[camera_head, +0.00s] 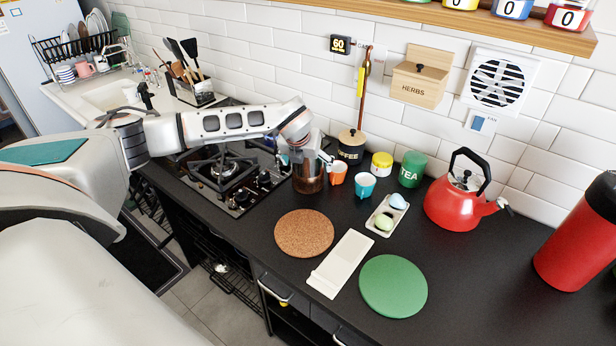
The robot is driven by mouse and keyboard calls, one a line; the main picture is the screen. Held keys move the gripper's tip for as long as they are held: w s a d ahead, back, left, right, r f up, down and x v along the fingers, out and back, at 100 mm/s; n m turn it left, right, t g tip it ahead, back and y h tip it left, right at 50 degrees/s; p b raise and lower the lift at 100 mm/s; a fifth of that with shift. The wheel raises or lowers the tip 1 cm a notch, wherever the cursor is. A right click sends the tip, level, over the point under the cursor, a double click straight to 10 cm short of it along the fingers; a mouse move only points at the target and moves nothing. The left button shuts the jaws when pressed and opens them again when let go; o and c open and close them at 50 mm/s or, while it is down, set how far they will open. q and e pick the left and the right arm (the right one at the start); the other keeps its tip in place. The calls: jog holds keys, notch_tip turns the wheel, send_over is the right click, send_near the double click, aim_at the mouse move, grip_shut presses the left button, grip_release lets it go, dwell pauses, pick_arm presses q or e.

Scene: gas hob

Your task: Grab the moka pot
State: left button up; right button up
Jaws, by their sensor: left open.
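A brownish, metallic pot (308,182), which looks like the moka pot, stands on the dark counter just right of the gas hob (228,172). Its upper part is mostly hidden by my left gripper. My left gripper (311,158) is open, right over the top of this pot. Its fingers are small here, and I cannot tell whether they touch the pot or lie around its handle. My right gripper is not in view.
Orange cup (338,174) and teal cup (365,185) stand close to the pot's right. Behind are the coffee canister (351,150) and yellow jar (381,165). A red kettle (455,207) stands farther right. A cork mat (304,234) lies in front.

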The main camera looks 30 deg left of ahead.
pick_arm(q)
jog(key=shift+w+f, duration=0.2)
jog(key=shift+f, duration=0.25)
jog(key=c, duration=1.7)
jog(key=shift+w+a+r, duration=0.1)
jog(key=shift+r, duration=0.05)
jog(key=c, duration=0.5)
